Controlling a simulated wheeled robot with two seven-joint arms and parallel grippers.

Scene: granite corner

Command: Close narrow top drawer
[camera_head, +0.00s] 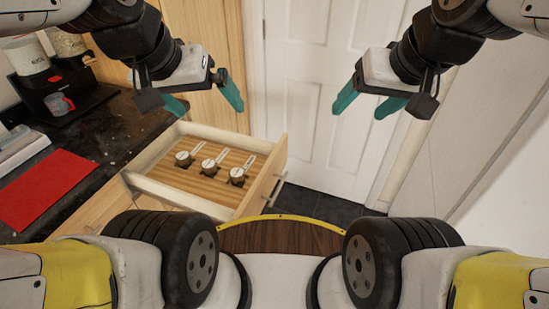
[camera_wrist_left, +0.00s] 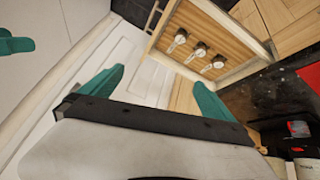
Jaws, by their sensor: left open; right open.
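The narrow top drawer (camera_head: 206,198) is pulled out from the counter in the head view. Several metal utensils with round heads and short handles lie on its wooden bottom. Its front panel (camera_head: 265,178) with a metal handle (camera_head: 275,190) faces right. The open drawer also shows at the top of the left wrist view (camera_wrist_left: 225,64). My left gripper (camera_head: 208,100) is open and empty, above and behind the drawer, not touching it. My right gripper (camera_head: 362,103) is open and empty, to the right of the drawer in front of the white door.
A dark granite counter (camera_head: 107,131) runs along the left. A white panelled door (camera_head: 317,120) stands behind. Dark floor (camera_head: 330,207) is clear right of the drawer.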

